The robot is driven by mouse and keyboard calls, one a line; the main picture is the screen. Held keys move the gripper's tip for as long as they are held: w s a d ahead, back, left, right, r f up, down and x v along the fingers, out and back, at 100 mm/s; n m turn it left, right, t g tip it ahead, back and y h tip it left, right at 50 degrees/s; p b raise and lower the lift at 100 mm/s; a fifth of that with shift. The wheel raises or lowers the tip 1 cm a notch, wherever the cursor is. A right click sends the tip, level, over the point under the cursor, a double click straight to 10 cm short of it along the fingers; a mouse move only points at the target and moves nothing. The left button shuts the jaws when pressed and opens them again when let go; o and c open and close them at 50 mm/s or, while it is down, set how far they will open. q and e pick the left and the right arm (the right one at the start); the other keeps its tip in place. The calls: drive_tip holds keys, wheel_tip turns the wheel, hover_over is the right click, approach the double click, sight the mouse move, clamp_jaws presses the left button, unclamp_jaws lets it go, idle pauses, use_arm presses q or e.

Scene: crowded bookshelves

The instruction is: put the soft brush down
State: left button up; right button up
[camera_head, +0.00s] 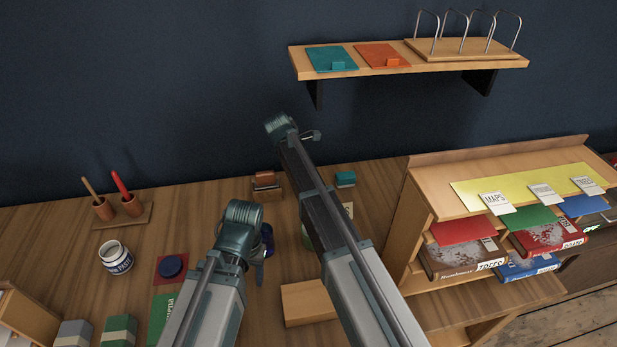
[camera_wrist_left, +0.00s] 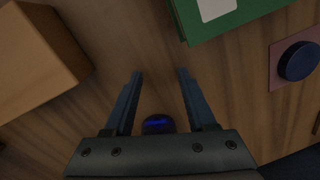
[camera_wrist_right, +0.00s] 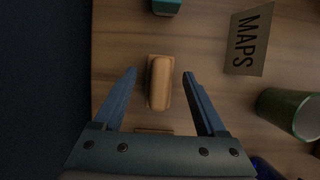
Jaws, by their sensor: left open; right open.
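A brown, rounded wooden block, which looks like the soft brush (camera_wrist_right: 160,82), lies on the table between and below my right gripper's fingers. It shows small in the head view (camera_head: 265,180), near the wall; its bristles cannot be made out. My right gripper (camera_wrist_right: 159,73) is open with nothing between its fingertips that I can see held. My left gripper (camera_wrist_left: 160,74) is open and empty above the wooden table (camera_wrist_left: 150,45). A dark blue round thing (camera_wrist_left: 158,124) shows between its finger bases; it is partly hidden.
A MAPS card (camera_wrist_right: 248,38), a green cylinder (camera_wrist_right: 292,113) and a teal block (camera_head: 345,178) are near the brush. A wooden block (camera_head: 308,302) lies between my arms. A blue round pad (camera_head: 171,266) and jar (camera_head: 116,258) stand left. A bookshelf (camera_head: 425,195) bounds the right.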

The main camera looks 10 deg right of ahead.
drive_tip(key=p+v, duration=1.1)
drive_tip(key=v, duration=0.1)
drive_tip(key=shift+r, duration=0.1)
